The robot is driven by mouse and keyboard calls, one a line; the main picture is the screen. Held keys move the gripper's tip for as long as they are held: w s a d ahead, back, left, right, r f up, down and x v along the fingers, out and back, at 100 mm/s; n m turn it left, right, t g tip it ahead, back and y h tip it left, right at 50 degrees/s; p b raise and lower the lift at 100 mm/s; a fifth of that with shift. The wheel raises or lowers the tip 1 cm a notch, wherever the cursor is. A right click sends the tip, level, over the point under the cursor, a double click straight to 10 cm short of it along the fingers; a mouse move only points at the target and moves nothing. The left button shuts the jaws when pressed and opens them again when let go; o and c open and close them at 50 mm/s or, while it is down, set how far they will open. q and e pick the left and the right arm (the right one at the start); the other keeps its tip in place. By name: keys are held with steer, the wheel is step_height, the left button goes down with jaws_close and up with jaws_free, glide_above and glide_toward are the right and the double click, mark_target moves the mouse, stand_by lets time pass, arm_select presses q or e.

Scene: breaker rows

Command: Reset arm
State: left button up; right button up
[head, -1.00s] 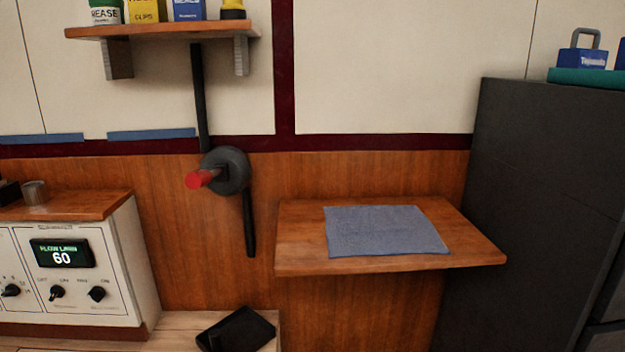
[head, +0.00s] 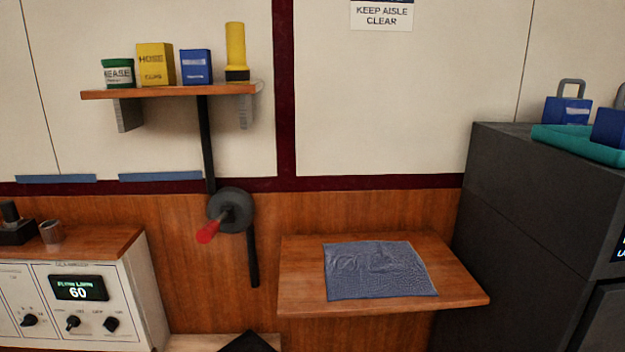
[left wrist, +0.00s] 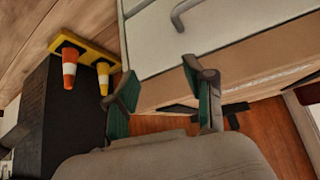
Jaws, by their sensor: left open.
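In the head view a wall lever has a round dark hub (head: 236,209) and a red-tipped handle (head: 208,232) that sticks out toward me, to the left and slightly down. Black bars run up and down from the hub. A white cabinet with a grey handle lies beyond the fingers. The lever does not show in the left wrist view.
A shelf (head: 180,92) holds cans and boxes above the lever. A wooden ledge (head: 300,292) carries a blue cloth (head: 376,270). A white control panel (head: 125,290) stands left, a dark cabinet (head: 520,230) right. Orange and yellow cones (left wrist: 69,68) show in the left wrist view.

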arm_select(q)
steer(key=s+a+f+g+p, duration=0.2)
steer(key=s+p, duration=0.2)
steer(key=s, duration=0.4)
steer(key=s+a+f+g+p, duration=0.2)
steer(key=s+p, duration=0.3)
steer(key=s, duration=0.4)
steer(key=s+a+f+g+y+p, duration=0.1)
steer(key=s+a+f+g+p, duration=0.1)
steer(key=s, duration=0.7)
steer(key=shift+f+p, duration=0.9)
steer(key=shift+p, duration=0.3)
arm_select(e)
steer(key=s+d+f+g, duration=0.2)
steer(key=s, duration=0.6)
steer(key=s+d+f+g, duration=0.2)
steer(key=s+f, duration=0.1)
steer(key=s, duration=0.6)
steer(key=s+d+f+g+h, duration=0.1)
steer(key=s+d+f+g, duration=0.1)
steer(key=s, duration=0.7)
steer(key=shift+f, duration=0.4)
